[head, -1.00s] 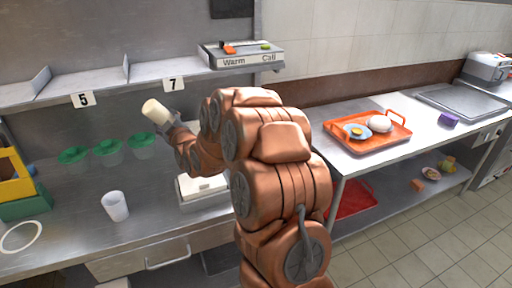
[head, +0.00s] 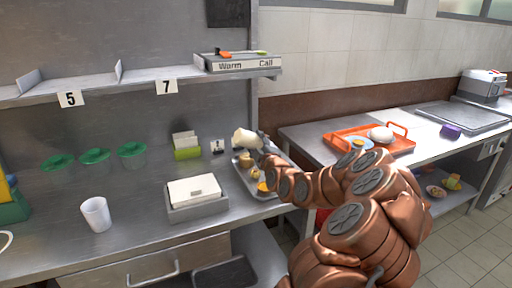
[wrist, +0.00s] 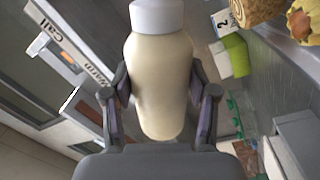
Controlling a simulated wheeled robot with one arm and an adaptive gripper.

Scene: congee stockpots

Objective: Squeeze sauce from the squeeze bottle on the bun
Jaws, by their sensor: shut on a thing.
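My gripper (head: 260,140) is shut on the cream squeeze bottle (head: 243,137), held tilted above the back of a grey tray (head: 282,167). The wrist view shows the bottle (wrist: 160,85) between both fingers, its pale cap (wrist: 157,15) pointing away from the palm. On the grey tray are small tan items (head: 246,160) and a yellow-orange one (head: 263,187); I cannot tell which is the bun. In the wrist view a brown round item (wrist: 255,8) and a yellowish pastry-like one (wrist: 305,22) show at top right. No sauce is visible.
A white-lidded box (head: 196,196), a green holder (head: 186,150) and a white cup (head: 96,214) stand on the left counter. A shelf (head: 150,75) hangs above. An orange tray (head: 404,146) with a white round item (head: 381,134) is on the right counter.

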